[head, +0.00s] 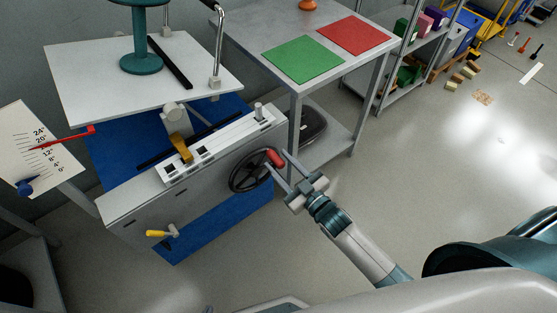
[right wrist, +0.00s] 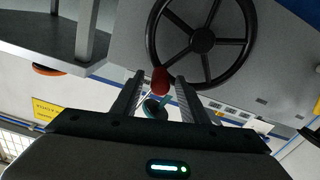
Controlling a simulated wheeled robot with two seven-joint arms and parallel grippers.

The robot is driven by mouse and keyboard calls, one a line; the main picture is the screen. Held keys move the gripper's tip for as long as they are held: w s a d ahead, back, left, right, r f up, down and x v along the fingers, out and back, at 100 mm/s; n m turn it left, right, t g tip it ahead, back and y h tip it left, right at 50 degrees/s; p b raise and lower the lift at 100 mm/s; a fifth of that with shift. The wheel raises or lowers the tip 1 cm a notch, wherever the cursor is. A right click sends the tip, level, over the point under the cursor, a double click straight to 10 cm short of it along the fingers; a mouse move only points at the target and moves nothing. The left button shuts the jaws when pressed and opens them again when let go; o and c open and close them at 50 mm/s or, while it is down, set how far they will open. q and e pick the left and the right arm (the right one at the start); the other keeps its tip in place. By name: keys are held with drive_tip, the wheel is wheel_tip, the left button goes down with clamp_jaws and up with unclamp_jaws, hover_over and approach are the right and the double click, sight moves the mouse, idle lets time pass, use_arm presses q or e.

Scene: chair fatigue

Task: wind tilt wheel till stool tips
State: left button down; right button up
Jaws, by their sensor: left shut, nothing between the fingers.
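The tilt wheel (head: 249,171) is a dark spoked handwheel with a red knob (head: 275,158) on the front of the grey test bench. It fills the upper right wrist view (right wrist: 203,40). My right gripper (head: 281,167) is at the knob. Its open fingers stand on either side of the red knob, with slim gaps in the right wrist view. The teal stool (head: 141,63) stands on the white tilting plate (head: 85,75); its top is cut off. A red pointer (head: 70,136) crosses the angle scale (head: 38,165) between 20 and 12. My left gripper is out of view.
A yellow-handled lever (head: 160,233) sticks out low on the bench front. A bent metal rail (head: 218,45) stands at the plate's right edge. A grey table (head: 285,40) with green and red mats stands behind right. Floor right of my right arm is clear.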

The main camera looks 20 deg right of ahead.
use_arm(q)
drive_tip(key=shift+w+d+r, duration=0.15)
drive_tip(key=shift+w+d, duration=0.05)
drive_tip(key=shift+w, duration=0.1)
use_arm(e)
drive_tip(key=shift+w+a, duration=0.15)
drive_tip(key=shift+w, duration=0.3)
clamp_jaws()
drive_tip(key=shift+w+d+f+m, duration=0.2)
drive_tip(key=shift+d+f+m, duration=0.25)
drive_tip(key=shift+m, duration=0.35)
drive_tip(key=shift+w+d+f+m, duration=0.1)
drive_tip(key=shift+d+f+m, duration=0.05)
drive_tip(key=shift+d+m, duration=0.2)
use_arm(q)
drive_tip(key=shift+d, duration=0.25)
use_arm(e)
drive_tip(key=shift+a, duration=0.1)
unclamp_jaws()
